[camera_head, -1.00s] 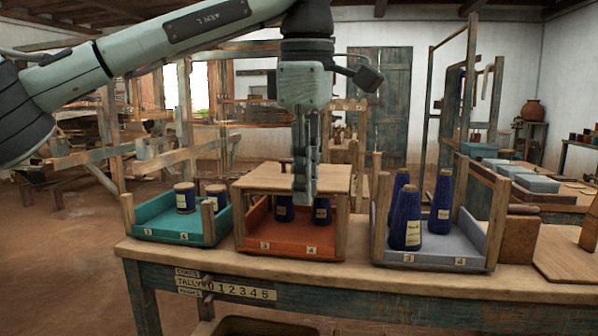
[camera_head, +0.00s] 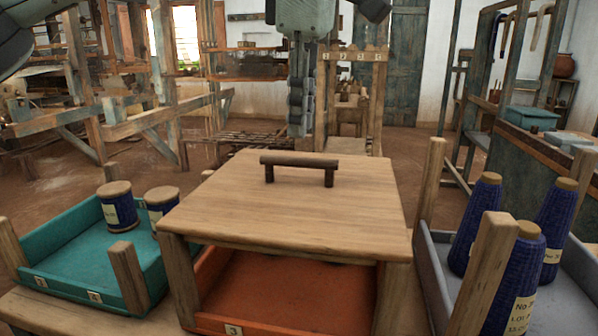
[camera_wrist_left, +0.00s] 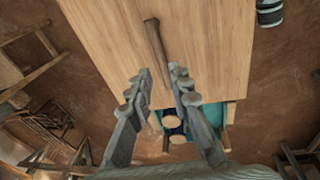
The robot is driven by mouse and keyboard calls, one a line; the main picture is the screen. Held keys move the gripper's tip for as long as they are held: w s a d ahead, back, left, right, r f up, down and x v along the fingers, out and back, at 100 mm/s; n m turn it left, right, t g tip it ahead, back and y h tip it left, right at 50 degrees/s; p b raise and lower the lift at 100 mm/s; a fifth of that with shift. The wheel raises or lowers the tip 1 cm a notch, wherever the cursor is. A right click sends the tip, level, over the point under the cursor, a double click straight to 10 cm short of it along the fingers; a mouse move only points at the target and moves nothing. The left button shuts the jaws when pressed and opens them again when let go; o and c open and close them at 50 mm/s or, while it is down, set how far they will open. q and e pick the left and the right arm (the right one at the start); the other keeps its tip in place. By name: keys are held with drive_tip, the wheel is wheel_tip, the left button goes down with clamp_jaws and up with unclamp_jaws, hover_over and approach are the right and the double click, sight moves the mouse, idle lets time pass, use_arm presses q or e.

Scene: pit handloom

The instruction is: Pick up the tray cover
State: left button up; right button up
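The tray cover (camera_head: 330,205) is a flat pale wooden board with a dark bar handle (camera_head: 300,162) on top. It lies level over the orange tray (camera_head: 290,290), held up by the tray's corner posts. My left gripper (camera_head: 298,130) points down above the cover, its fingers apart from the handle. In the left wrist view, my left gripper (camera_wrist_left: 160,74) is open and empty, with the handle (camera_wrist_left: 155,52) seen between and beyond its fingertips. The cover (camera_wrist_left: 205,40) fills the middle of that view. My right gripper is not in view.
A teal tray (camera_head: 60,240) with blue spools stands close on the left. A grey tray (camera_head: 436,275) with tall blue cones stands on the right, its wooden posts rising beside the cover. Loom frames stand behind; the space above the cover is free.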

sight(299, 161)
use_arm(q)
drive_tip(key=shift+w+f, duration=0.15)
drive_tip(key=shift+w, duration=0.05)
drive_tip(key=f, duration=0.7)
drive_tip(key=shift+w+a+f, duration=0.1)
drive_tip(key=shift+w+a, duration=0.1)
drive_tip(key=shift+w, duration=0.05)
clamp_jaws()
